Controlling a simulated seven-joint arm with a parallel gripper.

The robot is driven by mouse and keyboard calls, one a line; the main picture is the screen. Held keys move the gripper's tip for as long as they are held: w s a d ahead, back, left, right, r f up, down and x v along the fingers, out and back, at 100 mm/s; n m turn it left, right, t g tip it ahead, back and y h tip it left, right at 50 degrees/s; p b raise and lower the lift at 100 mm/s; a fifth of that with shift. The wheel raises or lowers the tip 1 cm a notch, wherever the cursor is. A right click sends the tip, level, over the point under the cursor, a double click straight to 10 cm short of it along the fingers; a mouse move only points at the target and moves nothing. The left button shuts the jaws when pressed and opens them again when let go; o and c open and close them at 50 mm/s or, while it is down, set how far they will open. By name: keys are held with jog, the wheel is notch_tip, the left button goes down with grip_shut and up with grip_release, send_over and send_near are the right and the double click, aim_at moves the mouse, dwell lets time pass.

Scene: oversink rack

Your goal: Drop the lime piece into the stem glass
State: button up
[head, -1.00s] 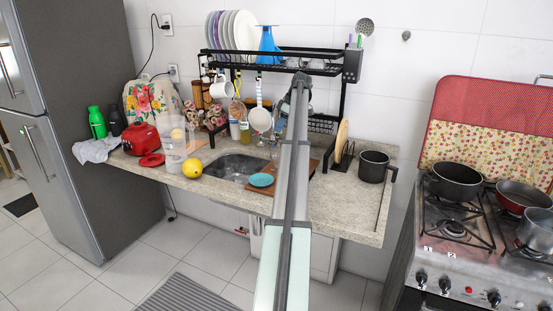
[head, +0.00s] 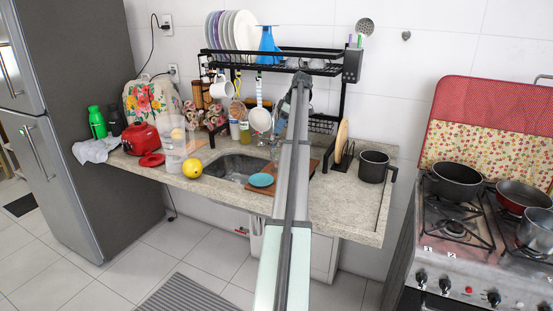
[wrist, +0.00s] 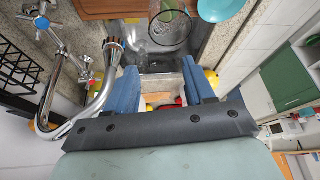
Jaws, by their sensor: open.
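My gripper (wrist: 158,64) shows in the wrist view with its two blue fingers apart, above the sink area. No object is clearly held between the fingers. A clear glass with a dark rim (wrist: 168,25) stands beyond the fingertips at the top of the wrist view; I cannot tell whether it has a stem.
A tap (wrist: 108,75) rises left of my fingers. A teal dish (head: 261,180) lies by the sink (head: 232,168), with a yellow fruit (head: 192,168) to its left. The black rack (head: 285,66) hangs over the counter. A dark pot (head: 373,167) stands at right.

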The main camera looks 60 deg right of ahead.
jog(key=v, duration=0.7)
dwell(0.5)
